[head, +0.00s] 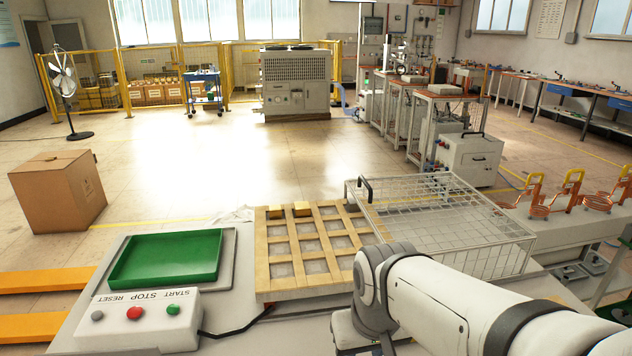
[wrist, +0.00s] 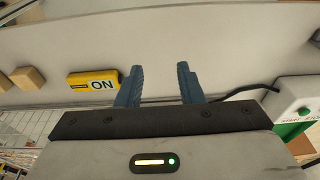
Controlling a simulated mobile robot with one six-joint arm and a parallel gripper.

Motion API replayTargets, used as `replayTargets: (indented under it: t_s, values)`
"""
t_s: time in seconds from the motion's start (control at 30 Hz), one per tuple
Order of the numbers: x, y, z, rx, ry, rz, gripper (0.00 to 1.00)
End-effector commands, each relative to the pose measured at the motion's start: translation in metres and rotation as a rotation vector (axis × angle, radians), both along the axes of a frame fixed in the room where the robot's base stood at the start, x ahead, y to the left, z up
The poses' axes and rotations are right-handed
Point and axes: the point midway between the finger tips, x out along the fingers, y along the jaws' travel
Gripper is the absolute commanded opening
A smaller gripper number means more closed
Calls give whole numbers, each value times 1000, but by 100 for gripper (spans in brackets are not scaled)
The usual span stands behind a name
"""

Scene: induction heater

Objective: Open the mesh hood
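The mesh hood (head: 440,225) is a box of pale metal wire on the right part of the worktop in the head view. It lies low and looks closed. Its dark handle (head: 366,190) stands at its far left corner. Part of the wire mesh also shows at the left edge of the wrist view (wrist: 18,140). My gripper (wrist: 160,68) shows in the wrist view with its two blue fingers apart and nothing between them. It is clear of the hood and the handle. In the head view, my arm hides the near left part of the hood, and the fingers are not visible.
A wooden grid tray (head: 262,262) lies left of the hood. Further left are a green tray (head: 165,258) and a button box (head: 140,320) with a black cable. Copper coils (head: 548,205) stand to the right. A yellow ON block (wrist: 93,80) shows in the wrist view.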

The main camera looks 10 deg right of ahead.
Motion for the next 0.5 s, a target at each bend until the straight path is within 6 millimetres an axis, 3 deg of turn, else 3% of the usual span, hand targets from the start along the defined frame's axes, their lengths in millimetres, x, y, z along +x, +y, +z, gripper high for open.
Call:
replayTargets:
  t_s: [0.13, 0.27, 0.5]
  values:
    - [10, -4, 8, -24, 12, 2, 34]
    - [40, -22, 29, -102, 46, 2, 34]
    - [140, -61, 70, -351, 113, 22, 34]
